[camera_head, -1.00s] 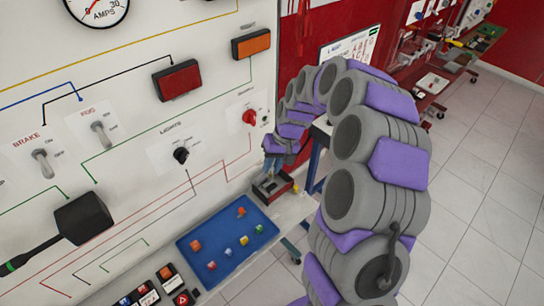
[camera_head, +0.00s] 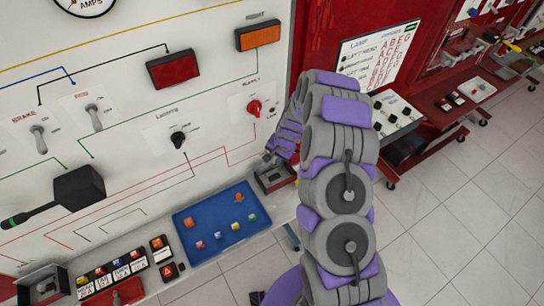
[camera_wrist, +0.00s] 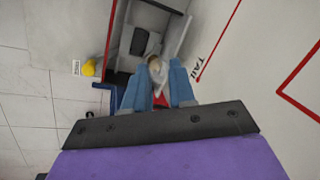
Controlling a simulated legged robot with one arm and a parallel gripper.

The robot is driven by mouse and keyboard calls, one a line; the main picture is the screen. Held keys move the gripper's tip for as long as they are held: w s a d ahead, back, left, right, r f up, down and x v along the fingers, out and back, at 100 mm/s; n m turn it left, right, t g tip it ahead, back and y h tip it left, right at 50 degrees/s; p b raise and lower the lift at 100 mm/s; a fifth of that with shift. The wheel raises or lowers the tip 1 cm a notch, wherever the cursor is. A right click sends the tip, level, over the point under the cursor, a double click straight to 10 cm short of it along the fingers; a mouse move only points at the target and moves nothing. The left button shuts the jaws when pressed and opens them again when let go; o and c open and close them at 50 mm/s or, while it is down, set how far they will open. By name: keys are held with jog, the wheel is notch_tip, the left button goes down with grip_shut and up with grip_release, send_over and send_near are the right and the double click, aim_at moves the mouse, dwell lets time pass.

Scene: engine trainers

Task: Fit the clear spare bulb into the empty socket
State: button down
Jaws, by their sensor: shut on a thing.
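My gripper (camera_wrist: 156,85) shows two blue fingers in the wrist view, shut on a pale, blurred thing that looks like the clear bulb (camera_wrist: 157,70).
A blue tray (camera_head: 205,243) with several small coloured pieces lies left of the box. The white wired panel (camera_head: 120,150) rises behind, with switches and a red knob (camera_head: 255,107). Another open box (camera_head: 42,285) is at the lower left.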

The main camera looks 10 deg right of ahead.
notch_tip(320, 180, down, 4)
jog(key=b, duration=0.2)
jog(key=shift+s+d+f+b, duration=0.1)
jog(key=shift+f+b, duration=0.15)
jog(key=shift+b, duration=0.05)
jog(key=shift+f, duration=0.4)
jog(key=shift+f+b, duration=0.35)
jog(key=shift+b, duration=0.05)
jog(key=shift+d+f, duration=0.15)
jog(key=shift+f, duration=0.1)
jog(key=shift+d+f, duration=0.3)
jog(key=shift+d, duration=0.4)
jog(key=shift+a, duration=0.8)
jog(key=shift+d+r, duration=0.15)
jog(key=shift+d, duration=0.8)
jog(key=shift+a, duration=0.45)
jog(key=shift+d, duration=0.2)
